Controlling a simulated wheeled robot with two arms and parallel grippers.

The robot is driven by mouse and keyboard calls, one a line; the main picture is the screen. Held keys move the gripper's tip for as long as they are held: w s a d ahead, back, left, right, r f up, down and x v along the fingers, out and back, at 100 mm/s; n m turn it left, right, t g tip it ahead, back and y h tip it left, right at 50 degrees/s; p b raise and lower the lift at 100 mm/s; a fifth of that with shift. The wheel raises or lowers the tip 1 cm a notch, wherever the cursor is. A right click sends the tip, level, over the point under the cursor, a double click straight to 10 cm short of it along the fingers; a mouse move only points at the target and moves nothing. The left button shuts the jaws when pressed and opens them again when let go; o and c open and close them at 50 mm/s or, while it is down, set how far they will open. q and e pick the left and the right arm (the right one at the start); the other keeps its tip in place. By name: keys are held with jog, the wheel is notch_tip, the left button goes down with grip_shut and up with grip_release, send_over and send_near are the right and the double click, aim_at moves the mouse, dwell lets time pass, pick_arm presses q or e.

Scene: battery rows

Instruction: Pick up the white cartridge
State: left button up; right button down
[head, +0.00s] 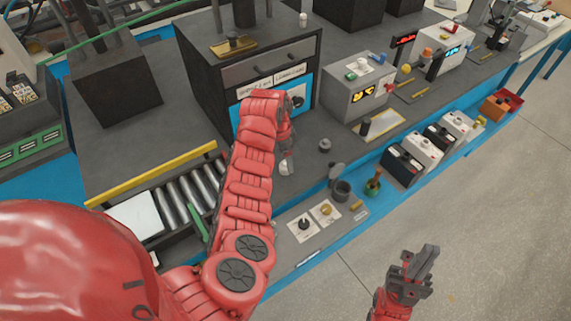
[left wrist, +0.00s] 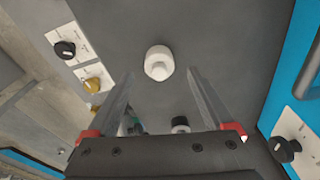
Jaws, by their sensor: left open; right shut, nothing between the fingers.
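The white cartridge (left wrist: 158,63) stands on the dark grey bench top in the left wrist view, just beyond and between the fingertips. In the head view a small white piece (head: 286,167) beside my left forearm looks like the same cartridge. My left gripper (left wrist: 160,76) is open, with one finger on each side of the view and nothing held. In the head view it is mostly hidden by my red left arm. My right gripper (head: 421,266) is shut and empty, over the floor at the lower right, away from the bench.
A dark cabinet with a blue panel (head: 270,88) stands close behind the cartridge. Plates with black and yellow knobs (head: 315,217) lie at the bench front. Battery blocks (head: 422,149) line the edge.

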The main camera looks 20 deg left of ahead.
aim_at(285, 166)
pick_arm(q)
jog(key=shift+d+f, duration=0.1)
jog(key=shift+f, duration=1.25)
grip_shut()
